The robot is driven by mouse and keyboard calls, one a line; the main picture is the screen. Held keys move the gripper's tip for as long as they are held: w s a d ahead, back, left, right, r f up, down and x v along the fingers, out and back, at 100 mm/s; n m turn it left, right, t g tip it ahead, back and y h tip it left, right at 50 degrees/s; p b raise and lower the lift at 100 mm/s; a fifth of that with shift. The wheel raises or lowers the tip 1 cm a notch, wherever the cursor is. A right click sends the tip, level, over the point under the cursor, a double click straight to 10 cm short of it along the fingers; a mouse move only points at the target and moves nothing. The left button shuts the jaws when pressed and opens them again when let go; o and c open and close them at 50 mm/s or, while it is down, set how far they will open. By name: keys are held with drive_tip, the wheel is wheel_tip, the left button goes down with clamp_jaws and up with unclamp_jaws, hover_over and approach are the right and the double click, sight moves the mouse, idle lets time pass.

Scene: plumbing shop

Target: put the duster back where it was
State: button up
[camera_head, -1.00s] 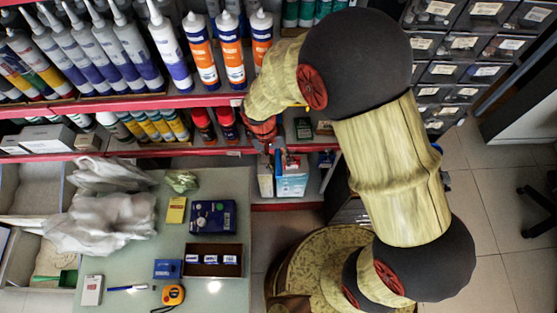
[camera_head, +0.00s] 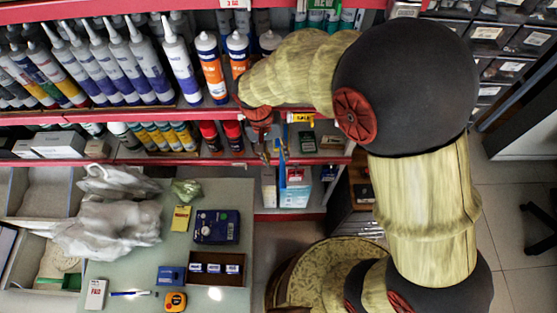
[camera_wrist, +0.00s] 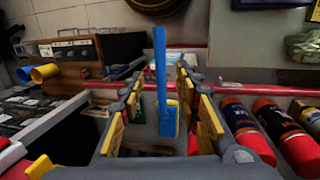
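My gripper (camera_head: 270,150) is in front of the lower red shelf, fingers pointing down and away from the arm. In the wrist view its two yellow-padded fingers (camera_wrist: 160,95) stand apart. A slim upright blue thing (camera_wrist: 160,70) with a wider lower end shows between them, with gaps on both sides. It looks like a handle; I cannot tell whether it is the duster. No other thing is clearly recognisable as a duster.
Red-edged shelves (camera_head: 190,112) hold several cartridges and cans. Blue and white boxes (camera_head: 295,192) stand below the gripper. A counter (camera_head: 215,270) at lower left bears boxes, a tape measure (camera_head: 175,301) and white bags (camera_head: 115,225). Drawer units stand at upper right.

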drive_tip(key=shift+r, duration=0.35)
drive_tip(key=s+d+r+t+y, duration=0.1)
drive_tip(key=s+d+r+t, duration=0.15)
drive_tip(key=d+r, duration=0.5)
drive_tip(key=s+d+r+t+y, duration=0.1)
drive_tip(key=s+d+r, duration=0.3)
drive_tip(key=r, duration=0.7)
drive_tip(key=s+d+r+t, duration=0.3)
drive_tip(key=s+d+r, duration=0.2)
drive_tip(key=s+d, duration=0.1)
drive_tip(key=shift+d+n, duration=0.2)
drive_tip(key=shift+n, duration=0.1)
drive_tip(key=shift+r, duration=0.1)
wheel_tip(320, 180, down, 2)
drive_tip(key=shift+f+b, duration=0.15)
drive_tip(key=shift+b, duration=1.05)
